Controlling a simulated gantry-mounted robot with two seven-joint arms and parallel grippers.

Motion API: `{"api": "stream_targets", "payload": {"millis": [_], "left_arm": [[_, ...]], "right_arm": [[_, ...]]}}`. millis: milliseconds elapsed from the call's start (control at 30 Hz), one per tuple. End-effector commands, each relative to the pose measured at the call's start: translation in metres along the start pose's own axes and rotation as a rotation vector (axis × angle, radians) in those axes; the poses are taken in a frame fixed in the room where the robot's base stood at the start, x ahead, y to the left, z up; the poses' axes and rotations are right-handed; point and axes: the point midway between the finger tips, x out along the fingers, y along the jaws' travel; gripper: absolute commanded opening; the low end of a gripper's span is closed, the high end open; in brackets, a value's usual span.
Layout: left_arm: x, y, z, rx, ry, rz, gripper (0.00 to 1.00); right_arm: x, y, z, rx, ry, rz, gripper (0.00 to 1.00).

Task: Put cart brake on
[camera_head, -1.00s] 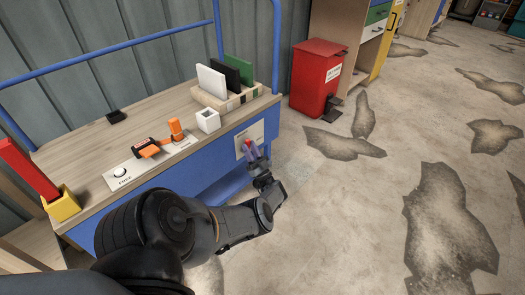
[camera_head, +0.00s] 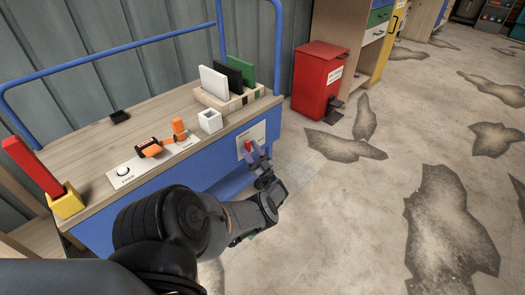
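The cart (camera_head: 200,158) has a wooden top, blue sides and blue tube rails. On its right end of the front side is a pale plate (camera_head: 258,132) with a small red knob (camera_head: 248,146), which I take to be the brake. My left gripper (camera_head: 254,152) is at this plate, its fingers apart and close around or in front of the red knob. I cannot tell whether they touch it. The gripper partly hides the lower plate. My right gripper is not in view.
On the cart top are an orange-and-black tool (camera_head: 150,148), a white square cup (camera_head: 210,121), a rack with upright panels (camera_head: 228,101) and a yellow holder with a red bar (camera_head: 66,202). A red bin (camera_head: 318,82) stands right of the cart. The patched floor at right is clear.

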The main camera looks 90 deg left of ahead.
Motion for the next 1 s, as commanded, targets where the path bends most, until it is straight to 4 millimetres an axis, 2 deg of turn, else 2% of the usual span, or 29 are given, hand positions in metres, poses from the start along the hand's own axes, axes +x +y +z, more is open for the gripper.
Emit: {"api": "stream_targets", "payload": {"millis": [567,900,1000], "left_arm": [[-0.008,0.002,0.002,0.0,0.001,0.008,0.51],[-0.03,-0.001,0.001,0.001,-0.003,0.003,0.51],[-0.044,0.0,-0.016,-0.001,-0.004,0.001,0.51]], "right_arm": [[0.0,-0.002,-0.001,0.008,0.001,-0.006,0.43],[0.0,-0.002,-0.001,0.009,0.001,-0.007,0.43],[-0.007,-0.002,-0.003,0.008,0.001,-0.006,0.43]]}}
